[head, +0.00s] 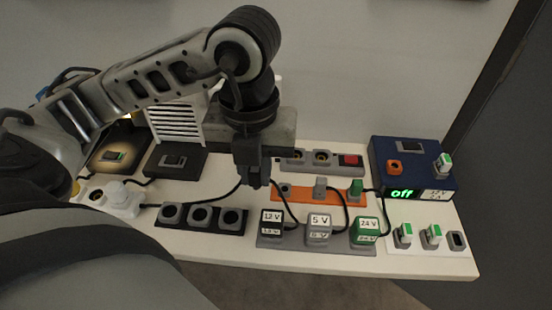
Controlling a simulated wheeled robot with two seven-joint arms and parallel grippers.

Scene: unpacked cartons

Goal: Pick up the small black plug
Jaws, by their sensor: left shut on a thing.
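My left gripper (254,178) comes down from above at the middle of the table, just left of the orange strip (302,195). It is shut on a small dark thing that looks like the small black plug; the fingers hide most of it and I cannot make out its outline. A black cable runs from near the gripper towards the black 12 V block (271,222). On the orange strip, the left socket (285,191) looks empty. A grey plug (320,188) and a green plug (357,187) stand in the others. My right gripper is not in view.
A black socket strip (202,217) lies left of the 12 V block, with the 5 V block (318,228) and green 24 V block (365,231) to its right. A blue box (412,168) reading "off" stands at right. A grey strip (300,159) lies behind.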

